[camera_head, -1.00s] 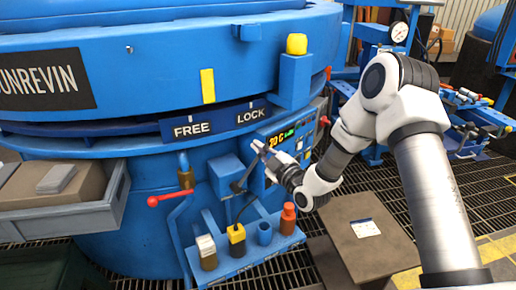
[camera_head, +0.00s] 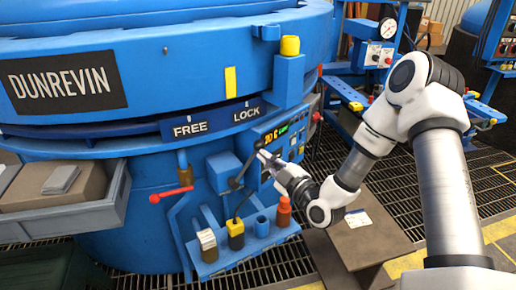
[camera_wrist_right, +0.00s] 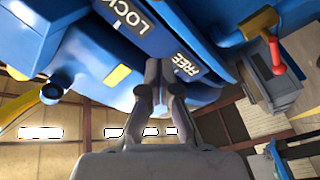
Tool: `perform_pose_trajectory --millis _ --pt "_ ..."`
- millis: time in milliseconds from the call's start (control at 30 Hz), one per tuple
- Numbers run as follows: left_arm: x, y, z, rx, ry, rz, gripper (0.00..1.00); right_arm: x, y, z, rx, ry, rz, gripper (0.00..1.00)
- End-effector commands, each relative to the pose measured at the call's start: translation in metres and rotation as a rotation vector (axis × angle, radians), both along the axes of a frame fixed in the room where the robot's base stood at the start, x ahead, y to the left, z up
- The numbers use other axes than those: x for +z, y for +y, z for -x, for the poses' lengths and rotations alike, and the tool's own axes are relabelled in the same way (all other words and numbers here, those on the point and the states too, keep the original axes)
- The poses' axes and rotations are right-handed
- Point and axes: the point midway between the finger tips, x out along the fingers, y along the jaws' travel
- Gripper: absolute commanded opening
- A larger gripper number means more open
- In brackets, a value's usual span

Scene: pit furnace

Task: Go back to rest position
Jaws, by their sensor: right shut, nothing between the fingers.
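My right gripper (camera_head: 266,158) is in front of the control panel (camera_head: 284,138) of the blue furnace (camera_head: 190,75). Its fingers are shut with nothing between them. In the right wrist view the shut fingers (camera_wrist_right: 158,92) point toward the furnace rim with its FREE and LOCK labels. I cannot tell whether the fingertips touch anything. A black lever (camera_head: 240,173) is just left of the fingertips in the head view. My left gripper is not in view.
Below the panel, a blue shelf (camera_head: 228,262) holds several small items, including an orange-red bottle (camera_head: 284,211). A red-handled valve (camera_head: 170,194) is further left. A grey tray (camera_head: 110,208) with a box is at the left. A brown table (camera_head: 375,243) stands below my right arm.

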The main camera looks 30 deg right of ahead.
Motion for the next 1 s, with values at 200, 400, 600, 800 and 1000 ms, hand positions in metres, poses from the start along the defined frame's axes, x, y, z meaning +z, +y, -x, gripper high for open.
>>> perform_pose_trajectory --millis 200,400,600,800,1000 --pt "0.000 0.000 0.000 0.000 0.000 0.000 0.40 -0.001 0.000 0.003 0.000 0.000 0.000 0.00" --pt "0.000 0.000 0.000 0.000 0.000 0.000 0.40 0.000 0.000 0.002 0.000 0.000 0.000 0.00" --pt "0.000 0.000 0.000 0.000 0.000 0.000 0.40 -0.009 0.001 0.004 0.002 0.017 0.001 0.00" --pt "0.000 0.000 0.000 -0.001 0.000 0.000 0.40 -0.105 0.058 0.030 0.125 0.248 0.090 0.00" --pt "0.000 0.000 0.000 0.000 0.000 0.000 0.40 -0.247 0.109 0.124 0.154 0.815 0.013 0.00"
